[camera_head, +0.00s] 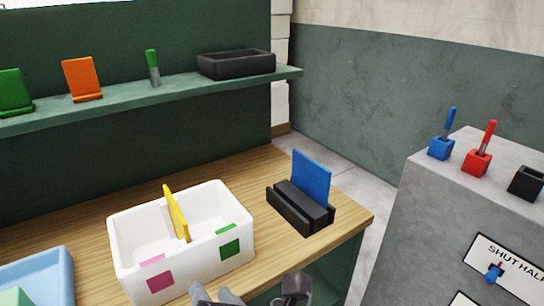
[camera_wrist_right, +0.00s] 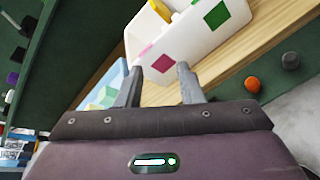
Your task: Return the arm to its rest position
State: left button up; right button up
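My right gripper (camera_head: 214,291) shows at the bottom edge of the head view, in front of the white two-part bin. In the right wrist view my right gripper (camera_wrist_right: 160,70) has its two grey fingers spread apart with nothing between them. Beyond the fingertips is the white bin (camera_wrist_right: 205,38) with its pink and green squares. Most of the right arm is cut off by the frame. My left gripper is in neither view.
The white bin (camera_head: 128,243), with a yellow piece (camera_head: 175,212) upright in it, stands on the wooden bench (camera_head: 330,238). A black holder (camera_head: 300,207) with a blue panel (camera_head: 312,177) is to its right. A light blue tray (camera_head: 62,270) lies left. A grey console (camera_head: 415,225) stands right.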

jog(key=w+d+f+m+g+h, duration=0.1)
jog(key=w+d+f+m+h, duration=0.3)
jog(key=m, duration=0.6)
jog(key=w+d+f+m+g, duration=0.1)
jog(key=w+d+f+m, duration=0.15)
jog(key=d+m, duration=0.5)
jog(key=s+d+f+m+g+h, duration=0.25)
jog(key=s+d+f+m, duration=0.25)
jog(key=d+f+m, duration=0.35)
jog(key=s+d+f+m+g+h, duration=0.1)
jog(key=s+d+f+m+g, duration=0.35)
jog(key=d+f+m, duration=0.35)
notch_tip(320, 180, down, 29)
jog(key=s+n, duration=0.1)
jog(key=s+d+f+g, duration=0.1)
jog(key=s+d+f, duration=0.2)
jog(key=s+f, duration=1.6)
jog(key=shift+s+f+n, duration=0.15)
jog(key=shift+s+n, duration=0.15)
jog(key=shift+s, duration=0.3)
